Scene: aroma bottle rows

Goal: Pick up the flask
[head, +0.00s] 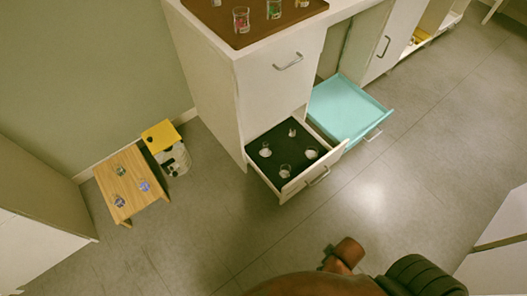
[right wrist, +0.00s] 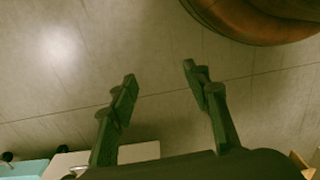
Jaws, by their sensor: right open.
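Several small clear glass vessels, flask-like in shape, stand in the open white drawer; one flask (head: 285,171) is near its front. I cannot tell which vessel the task means. More small glass bottles with coloured contents stand on the brown mat (head: 222,34) on the cabinet top, and on the low wooden stool (head: 130,165). My right gripper (right wrist: 158,72) is open and empty over bare floor in the right wrist view; no flask is between its fingers. In the head view its fingers do not show. My left gripper is not in view.
The white drawer (head: 325,163) and the light blue drawer (head: 345,108) stick out from the cabinet (head: 215,95). A yellow-topped container (head: 161,136) stands beside the stool by the wall. The grey floor in front of the drawers is clear.

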